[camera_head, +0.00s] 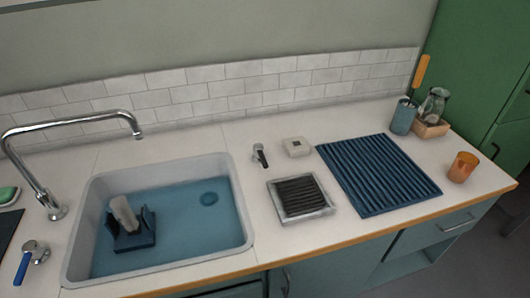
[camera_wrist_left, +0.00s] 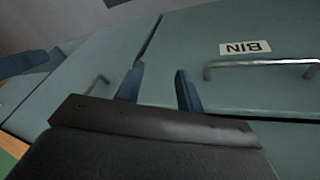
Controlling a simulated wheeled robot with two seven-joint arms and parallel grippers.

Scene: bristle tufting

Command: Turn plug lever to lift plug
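A second lever with a blue handle (camera_head: 22,267) sits on a metal base at the front left; I cannot tell for sure which one works the plug. My left gripper (camera_wrist_left: 158,73) shows only in the left wrist view. Its two blue fingers are apart and empty, in front of green cabinet fronts.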

